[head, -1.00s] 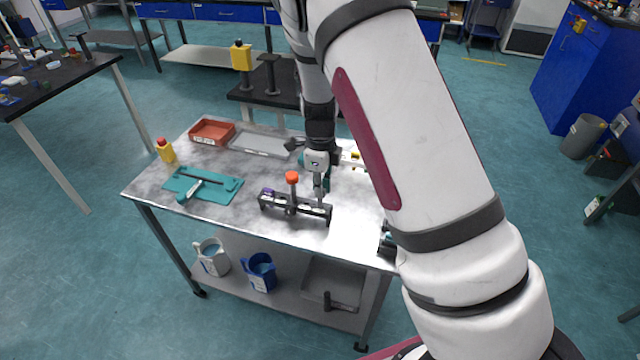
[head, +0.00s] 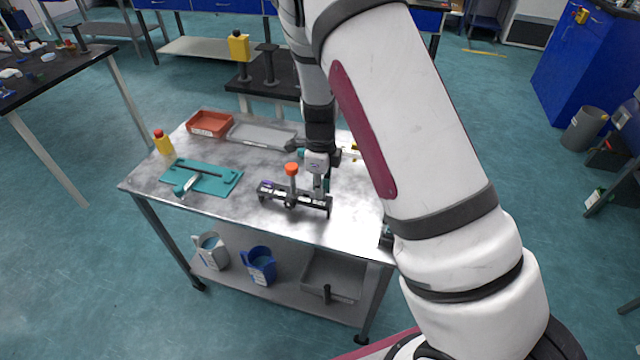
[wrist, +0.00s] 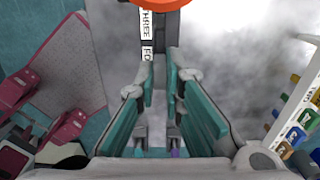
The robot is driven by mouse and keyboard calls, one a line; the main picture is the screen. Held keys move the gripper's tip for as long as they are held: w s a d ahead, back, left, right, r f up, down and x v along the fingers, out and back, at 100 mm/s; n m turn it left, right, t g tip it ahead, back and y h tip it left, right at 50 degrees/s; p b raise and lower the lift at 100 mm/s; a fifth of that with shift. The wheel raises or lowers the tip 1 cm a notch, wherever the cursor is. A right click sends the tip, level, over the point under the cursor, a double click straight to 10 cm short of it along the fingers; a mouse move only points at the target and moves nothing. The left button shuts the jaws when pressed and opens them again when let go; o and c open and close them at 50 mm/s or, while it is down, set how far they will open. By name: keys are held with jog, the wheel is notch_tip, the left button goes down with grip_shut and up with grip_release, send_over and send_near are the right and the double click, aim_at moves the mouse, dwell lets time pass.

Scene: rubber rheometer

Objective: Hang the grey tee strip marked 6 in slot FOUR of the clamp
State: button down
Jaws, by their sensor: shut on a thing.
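The clamp (head: 275,193) is a dark bar with an orange knob (head: 291,169), standing near the front of the metal table. In the wrist view, its labels THREE and a partly hidden FO… (wrist: 147,52) lie just beyond my fingertips. My gripper (head: 321,190) points down at the clamp's right part. In the wrist view, its teal-padded fingers (wrist: 160,100) are shut on a narrow grey strip (wrist: 157,130). The strip is mostly hidden between the fingers, and its number cannot be read. I cannot tell whether the strip touches the slot.
A rack with coloured tabs (wrist: 293,135) stands to the right in the wrist view. On the table are a teal board (head: 215,180), a red tray (head: 209,123), a grey tray (head: 262,134) and a yellow bottle (head: 163,143).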

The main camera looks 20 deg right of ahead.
jog(key=shift+f, duration=0.65)
jog(key=shift+f, duration=0.1)
jog(key=c, duration=1.6)
grip_release()
jog(key=shift+r+p, duration=1)
jog(key=shift+r, duration=2.05)
